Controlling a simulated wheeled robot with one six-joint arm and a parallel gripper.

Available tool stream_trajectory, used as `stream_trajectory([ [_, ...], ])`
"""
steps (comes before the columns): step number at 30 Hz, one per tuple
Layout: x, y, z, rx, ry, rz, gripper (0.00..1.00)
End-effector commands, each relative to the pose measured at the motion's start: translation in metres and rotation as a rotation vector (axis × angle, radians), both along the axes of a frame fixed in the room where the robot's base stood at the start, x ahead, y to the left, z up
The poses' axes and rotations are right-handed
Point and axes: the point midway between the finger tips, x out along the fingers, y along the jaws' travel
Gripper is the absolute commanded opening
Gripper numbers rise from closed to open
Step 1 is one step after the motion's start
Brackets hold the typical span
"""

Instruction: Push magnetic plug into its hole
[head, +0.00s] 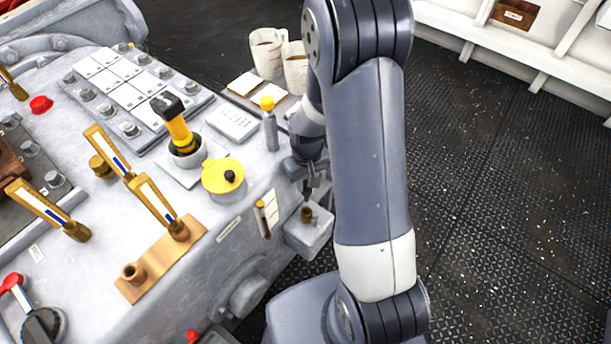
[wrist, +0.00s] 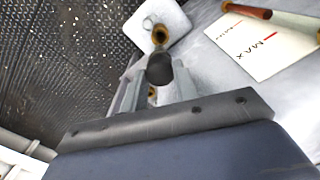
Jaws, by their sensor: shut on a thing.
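My gripper (head: 309,187) points down over a small pale box (head: 314,236) on the side of the console. In the wrist view its two fingers (wrist: 157,86) are closed around a dark, round-ended cylinder, which appears to be the magnetic plug (wrist: 160,68). A brass socket (head: 306,214) stands on the box. In the wrist view the socket (wrist: 160,36) shows a dark opening just beyond the plug. The plug appears apart from the socket, though the exact gap is hard to tell. A bit of brass shows between the fingers, partly hidden.
A yellow lid (head: 222,176) and brass levers (head: 157,206) are to the left. Open deck floor (head: 490,190) lies right.

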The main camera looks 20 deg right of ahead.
Motion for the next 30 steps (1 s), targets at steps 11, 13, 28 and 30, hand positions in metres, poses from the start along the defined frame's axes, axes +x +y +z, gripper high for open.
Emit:
stream_trajectory([
  [11, -0.002, 0.0, -0.02, 0.0, -0.002, 0.011, 0.04],
  [13, -0.002, 0.0, -0.026, 0.0, -0.001, 0.011, 0.04],
  [28, -0.002, 0.0, -0.065, 0.0, -0.002, 0.01, 0.04],
  [30, -0.002, 0.0, -0.065, 0.0, -0.002, 0.01, 0.04],
])
